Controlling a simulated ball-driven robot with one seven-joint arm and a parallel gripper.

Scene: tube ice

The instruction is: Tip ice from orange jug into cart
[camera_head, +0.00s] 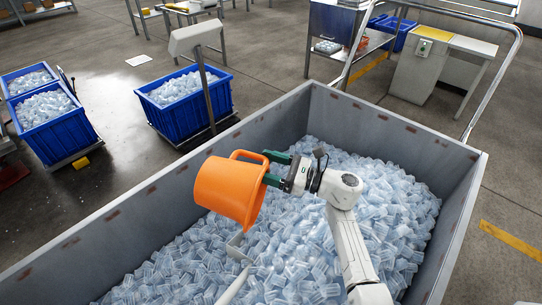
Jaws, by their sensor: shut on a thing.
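The orange jug (226,190) is held above the ice in the large grey cart (127,222), near the cart's left wall. The jug is tilted, and its inside and mouth are hidden from this view. My gripper (270,168) reaches in from the right and is shut on the jug at its handle side, with green fingers. Clear tube ice (372,205) fills much of the cart's floor. I cannot see any ice falling from the jug.
Blue crates of ice stand on the floor outside the cart, one near its far left wall (190,112) and others at the far left (58,125). A curved metal rail (505,65) rises at the cart's far right. A thin post with a grey head (200,38) stands beyond the left wall.

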